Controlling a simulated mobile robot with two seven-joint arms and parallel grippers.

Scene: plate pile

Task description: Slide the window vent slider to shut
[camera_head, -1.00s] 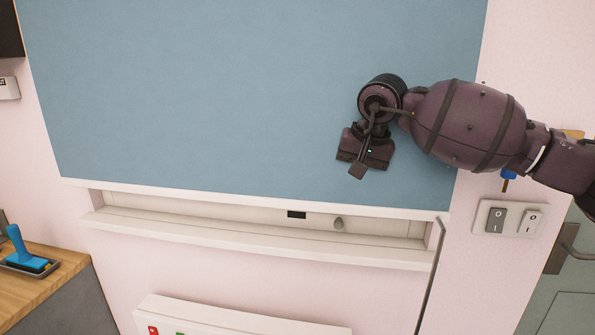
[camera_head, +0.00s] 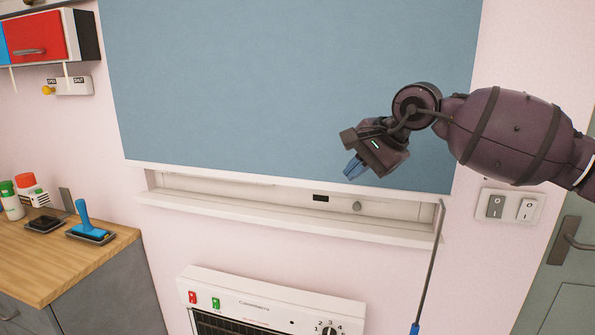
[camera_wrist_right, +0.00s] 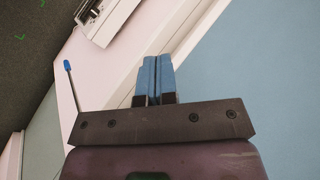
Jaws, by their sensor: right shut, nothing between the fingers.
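Under the blue blind (camera_head: 290,80), a pale recessed window strip (camera_head: 250,192) holds a short dark slot (camera_head: 320,198) and a small round grey knob (camera_head: 356,206) to its right. I cannot tell for sure that this is the vent slider. A small white box (camera_head: 75,87) at the far left has two small labels, seemingly OPEN and SHUT, and a yellow knob (camera_head: 47,90) at its left end. My right gripper (camera_head: 353,168) is in front of the blind's lower right, above the round knob in the picture. Its blue fingers (camera_wrist_right: 158,77) are together and empty. My left gripper is not in view.
A sill ledge (camera_head: 270,219) runs below the strip. A thin rod (camera_head: 429,270) hangs at its right end. An oven-like appliance (camera_head: 270,301) stands below. A wooden counter (camera_head: 70,256) is at left; light switches (camera_head: 510,206) and a door (camera_head: 562,270) are at right.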

